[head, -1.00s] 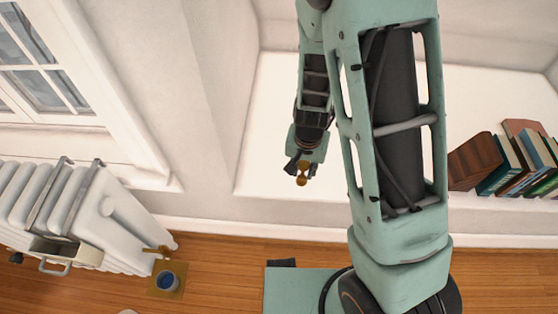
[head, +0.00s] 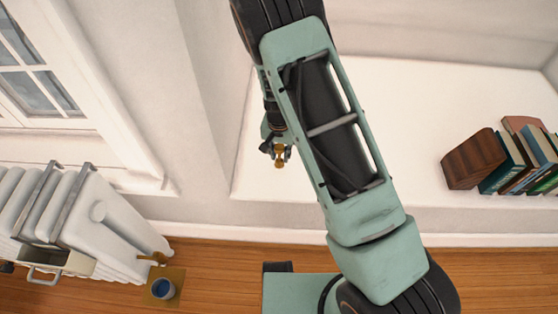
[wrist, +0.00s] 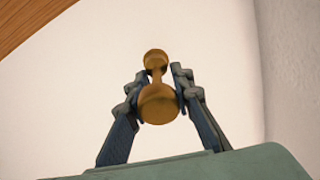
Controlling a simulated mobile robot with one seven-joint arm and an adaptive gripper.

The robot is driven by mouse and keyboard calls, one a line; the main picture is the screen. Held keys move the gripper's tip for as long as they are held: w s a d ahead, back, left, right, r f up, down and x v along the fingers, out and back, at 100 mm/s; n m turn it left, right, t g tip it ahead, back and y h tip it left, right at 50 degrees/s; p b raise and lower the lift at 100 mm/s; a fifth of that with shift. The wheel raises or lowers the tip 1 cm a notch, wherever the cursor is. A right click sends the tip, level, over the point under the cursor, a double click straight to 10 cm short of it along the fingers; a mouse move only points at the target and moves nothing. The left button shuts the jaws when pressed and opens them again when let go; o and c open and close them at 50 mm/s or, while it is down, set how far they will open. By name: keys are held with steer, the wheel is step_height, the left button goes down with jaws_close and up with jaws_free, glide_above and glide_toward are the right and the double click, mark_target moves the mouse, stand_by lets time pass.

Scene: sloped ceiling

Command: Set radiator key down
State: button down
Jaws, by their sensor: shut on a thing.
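The brass-coloured radiator key (wrist: 158,103) has a round bulb, a narrow neck and a small knob. It sits between the two fingers of my gripper (wrist: 156,88), which is shut on it. In the head view, the key (head: 280,160) shows as a small brass shape at the tip of my gripper (head: 275,149). The gripper is in front of the left part of a broad white ledge (head: 390,120). I cannot tell its height above the ledge. My arm hides part of the ledge.
A wooden block (head: 472,160) and a row of books (head: 525,160) stand at the ledge's right. At left are a white radiator (head: 90,225) with a hung metal tray (head: 62,262), and a blue-filled cup (head: 163,288) on a brown mat (head: 178,277). The ledge's middle is clear.

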mark_target(279, 145)
steer(key=shift+w+a+f, duration=0.1)
steer(key=shift+w+f, duration=0.1)
steer(key=shift+f, duration=0.05)
steer(key=shift+w+f+b, duration=0.1)
steer(key=shift+f+b, duration=0.3)
steer(key=shift+f, duration=1.2)
steer(key=shift+f, duration=0.15)
steer(key=c, duration=1.7)
jaws_free()
steer(key=r+p, duration=0.1)
steer(key=r, duration=0.3)
steer(key=s+r+p, duration=0.1)
steer(key=r, duration=0.3)
steer(key=r+p, duration=0.1)
steer(key=r, duration=0.3)
steer(key=shift+s+a+r, duration=0.1)
steer(key=shift+s+r, duration=0.05)
steer(key=shift+s, duration=0.05)
